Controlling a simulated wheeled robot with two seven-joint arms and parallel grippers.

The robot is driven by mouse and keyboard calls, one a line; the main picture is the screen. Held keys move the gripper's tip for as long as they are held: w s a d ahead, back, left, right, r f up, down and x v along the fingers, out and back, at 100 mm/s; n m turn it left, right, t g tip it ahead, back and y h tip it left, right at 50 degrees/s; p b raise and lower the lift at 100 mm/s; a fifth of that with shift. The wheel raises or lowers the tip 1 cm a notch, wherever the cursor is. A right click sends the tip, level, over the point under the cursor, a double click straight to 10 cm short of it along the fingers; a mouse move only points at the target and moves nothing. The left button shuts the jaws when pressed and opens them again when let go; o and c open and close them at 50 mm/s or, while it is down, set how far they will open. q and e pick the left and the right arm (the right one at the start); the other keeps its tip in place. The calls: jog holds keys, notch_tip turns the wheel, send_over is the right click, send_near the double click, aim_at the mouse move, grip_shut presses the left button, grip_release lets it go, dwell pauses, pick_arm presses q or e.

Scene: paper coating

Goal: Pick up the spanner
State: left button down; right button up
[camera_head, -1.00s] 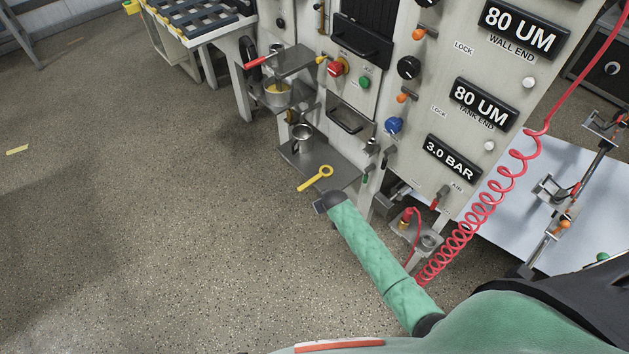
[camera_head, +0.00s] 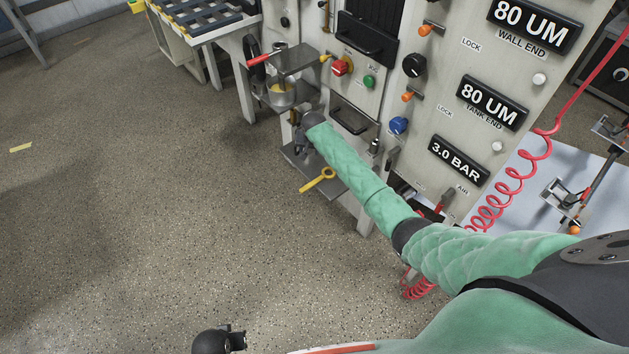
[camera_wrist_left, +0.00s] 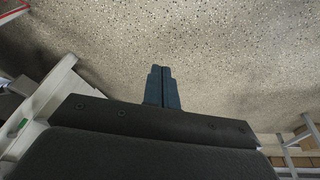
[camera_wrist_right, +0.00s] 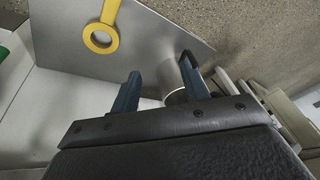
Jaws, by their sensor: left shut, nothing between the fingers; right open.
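The yellow spanner (camera_head: 314,183) lies on a small grey metal shelf (camera_head: 330,191) low on the machine, its handle over the front edge. Its ring end (camera_wrist_right: 101,38) shows at the upper left of the right wrist view, apart from the fingers. My right gripper (camera_wrist_right: 160,72) is open, above the same shelf, with a metal cup (camera_wrist_right: 172,82) behind and partly between its fingers. In the head view my right gripper (camera_head: 301,143) covers most of that cup. My left gripper (camera_wrist_left: 162,72) is shut and empty, over bare floor.
The machine panel (camera_head: 400,150) with knobs rises to the right. A coiled red hose (camera_head: 495,205) hangs at the right. The floor at left is clear.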

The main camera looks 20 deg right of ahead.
aim_at(311, 184)
jog(key=s+f+m+g, duration=0.1)
jog(key=s+m, duration=0.1)
jog(key=s+f+m+g, duration=0.1)
jog(key=s+m, duration=0.1)
jog(key=m, duration=0.1)
jog(key=s+a+m+g, duration=0.1)
jog(key=m, duration=0.1)
jog(key=shift+s+f+g, duration=0.3)
jog(key=shift+s+f, duration=0.1)
pick_arm(q)
notch_tip(311, 184, up, 4)
jog(key=s+g, duration=0.2)
pick_arm(e)
jog(key=shift+s+d+m, duration=0.1)
jog(key=shift+m, duration=0.7)
jog(key=shift+f, duration=1.2)
jog(key=f, duration=0.1)
jog(key=f+p, duration=0.1)
jog(key=s+a+f, duration=0.1)
jog(key=f, duration=0.1)
jog(key=shift+p, duration=0.3)
jog(key=shift+f, duration=0.7)
pick_arm(q)
notch_tip(311, 184, down, 7)
jog(key=a, duration=0.1)
jog(key=shift+s+a, duration=0.15)
jog(key=shift+s, duration=0.3)
